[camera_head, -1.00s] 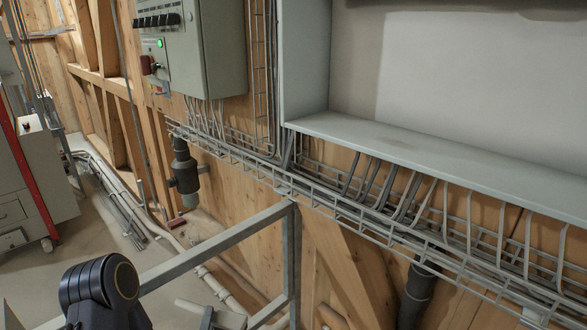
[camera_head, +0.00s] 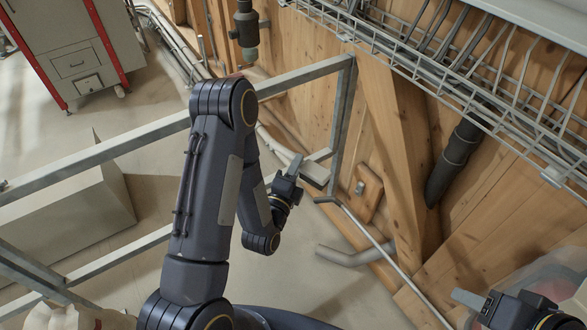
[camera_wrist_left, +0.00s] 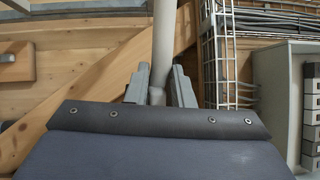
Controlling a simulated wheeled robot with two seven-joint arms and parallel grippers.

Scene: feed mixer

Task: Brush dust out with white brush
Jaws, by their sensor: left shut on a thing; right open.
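My left gripper (camera_head: 291,177) is near the middle of the head view, close to the lower corner of a grey metal frame. In the left wrist view its two grey fingers (camera_wrist_left: 160,88) stand on either side of the end of a pale rod (camera_wrist_left: 164,40), and they are shut on it. The rod runs up out of that picture. I see no bristles, so I cannot tell whether it is the white brush. My right gripper (camera_head: 468,300) is open at the lower right of the head view, and only part of it shows. I cannot make out any dust.
The grey metal frame (camera_head: 349,110) stands beside my left arm. A wire cable tray (camera_head: 430,68) runs along the wooden wall (camera_head: 385,140). A dark pipe (camera_head: 455,155) hangs below it. A grey pipe (camera_head: 345,256) lies low by the wall. A white-and-red cabinet (camera_head: 75,45) stands upper left.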

